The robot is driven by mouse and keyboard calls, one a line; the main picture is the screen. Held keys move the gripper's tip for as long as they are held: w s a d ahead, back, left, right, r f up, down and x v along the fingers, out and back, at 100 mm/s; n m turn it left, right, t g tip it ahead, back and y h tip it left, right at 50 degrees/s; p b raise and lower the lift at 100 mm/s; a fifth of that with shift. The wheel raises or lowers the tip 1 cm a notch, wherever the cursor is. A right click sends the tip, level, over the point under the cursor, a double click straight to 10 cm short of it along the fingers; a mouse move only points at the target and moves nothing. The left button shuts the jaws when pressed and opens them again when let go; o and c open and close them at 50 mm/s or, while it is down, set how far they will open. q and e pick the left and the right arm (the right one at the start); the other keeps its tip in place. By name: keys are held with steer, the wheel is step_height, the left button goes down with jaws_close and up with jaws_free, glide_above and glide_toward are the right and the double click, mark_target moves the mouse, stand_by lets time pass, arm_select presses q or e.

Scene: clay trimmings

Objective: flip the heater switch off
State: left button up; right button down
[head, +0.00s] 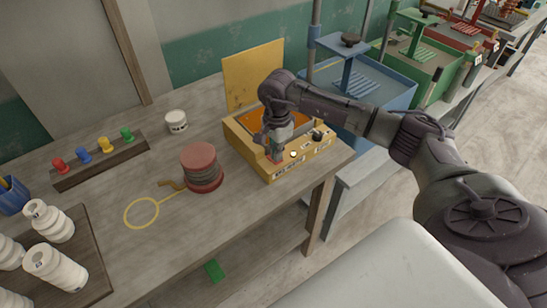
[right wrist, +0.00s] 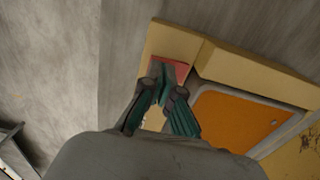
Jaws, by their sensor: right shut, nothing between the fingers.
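The heater is a yellow box (head: 272,172) with an orange top plate and a raised yellow back panel (head: 254,75), near the table's right end. In the right wrist view its yellow body (right wrist: 240,68) frames the orange plate (right wrist: 240,122). A red switch (right wrist: 180,65) sits on its edge strip, partly covered by my fingers. My right gripper (head: 276,154) is shut and empty, pointing down over the heater's front left corner. In the right wrist view its fingertips (right wrist: 168,88) are at the red switch; I cannot tell whether they touch it. The switch's tilt is hidden.
A black knob (head: 318,134) and a small white button (head: 293,154) are on the heater's front strip. A red spool (head: 201,168) stands left of the heater, a white jar (head: 176,121) behind it. A rack with colored pegs (head: 99,163) lies further left. A blue bin (head: 375,80) stands beyond.

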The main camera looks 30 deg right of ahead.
steer(key=shift+s+f+b, duration=0.1)
steer(key=shift+f+b, duration=0.25)
steer(key=shift+f, duration=0.15)
steer(key=shift+r, duration=0.1)
steer(key=shift+r+p, duration=0.6)
steer(key=shift+r, duration=0.25)
steer(key=shift+r+p, duration=1.25)
steer(key=shift+r, duration=1.35)
